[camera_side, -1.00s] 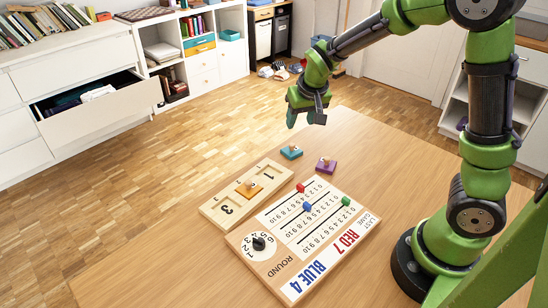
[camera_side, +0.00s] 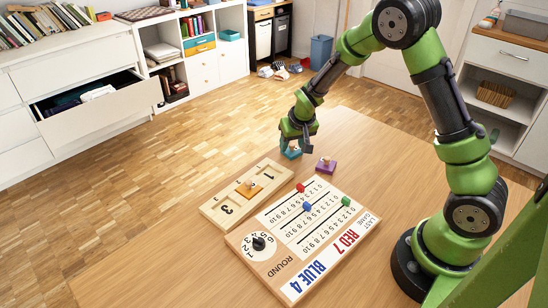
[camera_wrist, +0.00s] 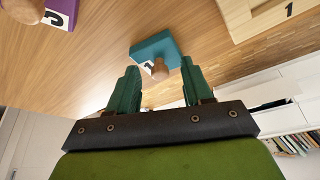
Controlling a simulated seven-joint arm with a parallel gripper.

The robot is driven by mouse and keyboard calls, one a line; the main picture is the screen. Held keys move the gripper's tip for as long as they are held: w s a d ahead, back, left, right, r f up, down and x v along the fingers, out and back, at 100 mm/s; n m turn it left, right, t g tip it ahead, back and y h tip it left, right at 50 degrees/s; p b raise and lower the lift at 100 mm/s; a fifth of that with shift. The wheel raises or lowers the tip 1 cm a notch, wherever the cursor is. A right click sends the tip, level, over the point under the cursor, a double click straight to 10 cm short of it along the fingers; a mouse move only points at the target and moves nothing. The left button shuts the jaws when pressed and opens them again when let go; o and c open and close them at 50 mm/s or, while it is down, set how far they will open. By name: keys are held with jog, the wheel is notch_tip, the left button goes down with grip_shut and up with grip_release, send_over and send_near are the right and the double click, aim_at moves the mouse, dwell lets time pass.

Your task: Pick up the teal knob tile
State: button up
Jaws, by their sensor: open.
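The teal knob tile (camera_wrist: 153,50) lies on the wooden table, with a round wooden knob (camera_wrist: 160,70) on top and a partly hidden number label. In the side view the teal tile (camera_side: 291,154) is partly hidden by my gripper (camera_side: 296,148), which is low at the table's far part. In the wrist view my gripper (camera_wrist: 157,88) has its two teal fingers apart, pointing at the tile. The knob shows between the fingertips, with nothing clamped. I cannot tell whether a finger touches the tile.
A purple knob tile (camera_side: 326,166) lies close to the right of the teal one. Bare table (camera_side: 150,262) is at the left.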

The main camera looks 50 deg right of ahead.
grip_shut()
dwell(0.3)
